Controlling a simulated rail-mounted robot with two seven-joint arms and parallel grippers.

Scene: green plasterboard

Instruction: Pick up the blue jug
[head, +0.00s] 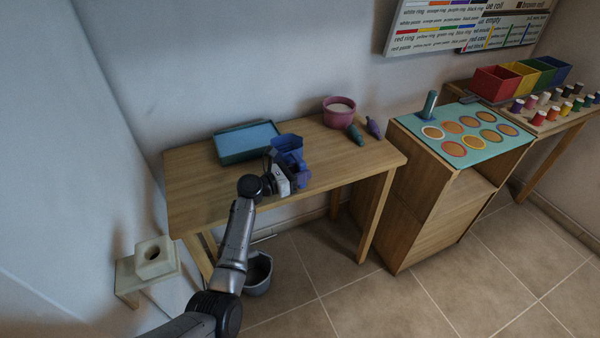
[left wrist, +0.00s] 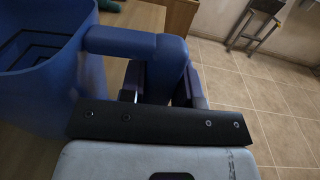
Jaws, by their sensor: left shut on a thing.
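The blue jug (head: 287,142) stands on or just above the wooden table, right of a green tray; I cannot tell whether its base touches the table. In the left wrist view the jug (left wrist: 40,75) fills the left side, with its open top and its handle (left wrist: 120,42) reaching to the right. My left gripper (head: 299,176) is at the handle side of the jug, and in the left wrist view its fingers (left wrist: 160,85) are shut on the handle. My right gripper is not in view.
The green tray with a light blue inside (head: 226,157) lies close left of the jug. A pink bowl (head: 326,117), a green bottle (head: 355,134) and a purple one (head: 373,127) stand at the table's back right. A grey bucket (head: 258,285) is on the floor below.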

